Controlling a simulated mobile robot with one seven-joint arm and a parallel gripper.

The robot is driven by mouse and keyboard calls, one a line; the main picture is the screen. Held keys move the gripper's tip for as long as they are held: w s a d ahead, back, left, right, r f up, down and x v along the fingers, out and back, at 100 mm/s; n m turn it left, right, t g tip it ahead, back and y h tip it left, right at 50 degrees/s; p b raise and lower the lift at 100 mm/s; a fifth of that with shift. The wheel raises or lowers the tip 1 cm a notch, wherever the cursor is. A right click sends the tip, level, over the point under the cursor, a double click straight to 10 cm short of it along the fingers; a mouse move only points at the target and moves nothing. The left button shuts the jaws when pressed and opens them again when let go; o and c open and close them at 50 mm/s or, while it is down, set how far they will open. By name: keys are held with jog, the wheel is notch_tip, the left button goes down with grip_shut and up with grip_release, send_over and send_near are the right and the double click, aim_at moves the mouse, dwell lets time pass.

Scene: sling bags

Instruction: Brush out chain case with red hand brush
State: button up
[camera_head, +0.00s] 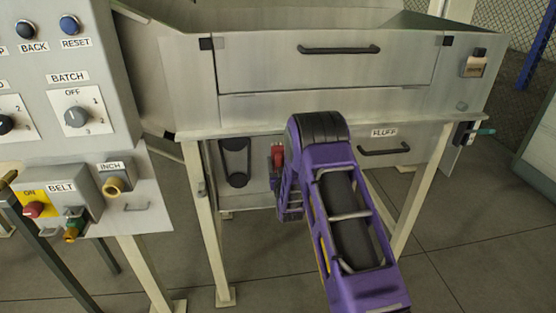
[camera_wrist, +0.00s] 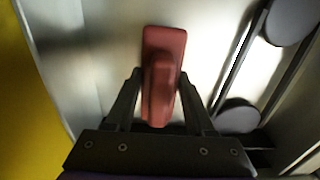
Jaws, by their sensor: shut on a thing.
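The red hand brush (camera_wrist: 163,85) is between the fingers of my gripper (camera_wrist: 160,75), which is shut on it. The brush's block extends beyond the fingertips, and its bristles are hidden. The brush also shows as a small red shape in the head view (camera_head: 277,156), beside my purple arm. The chain case (camera_head: 258,173) is the open metal space under the machine, and the brush is at its opening. A dark chain loop (camera_head: 235,162) runs around two wheels at its left. In the wrist view the case's pale back wall (camera_wrist: 100,60) lies behind the brush; I cannot tell whether they touch.
In the wrist view, two dark wheels (camera_wrist: 238,116) and the chain run close to the right of the brush. A yellow surface (camera_wrist: 22,100) fills the left edge. In the head view, a frame leg (camera_head: 205,225) stands left of the opening, and a FLUFF drawer (camera_head: 385,150) is at right.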

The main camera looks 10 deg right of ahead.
jog(key=shift+w+f, duration=0.1)
jog(key=shift+f, duration=4.35)
jog(key=s+p, duration=0.2)
jog(key=s, duration=0.4)
jog(key=shift+s, duration=0.1)
jog(key=shift+s+f+p, duration=0.1)
jog(key=shift+s+p, duration=0.45)
jog(key=shift+s, duration=0.85)
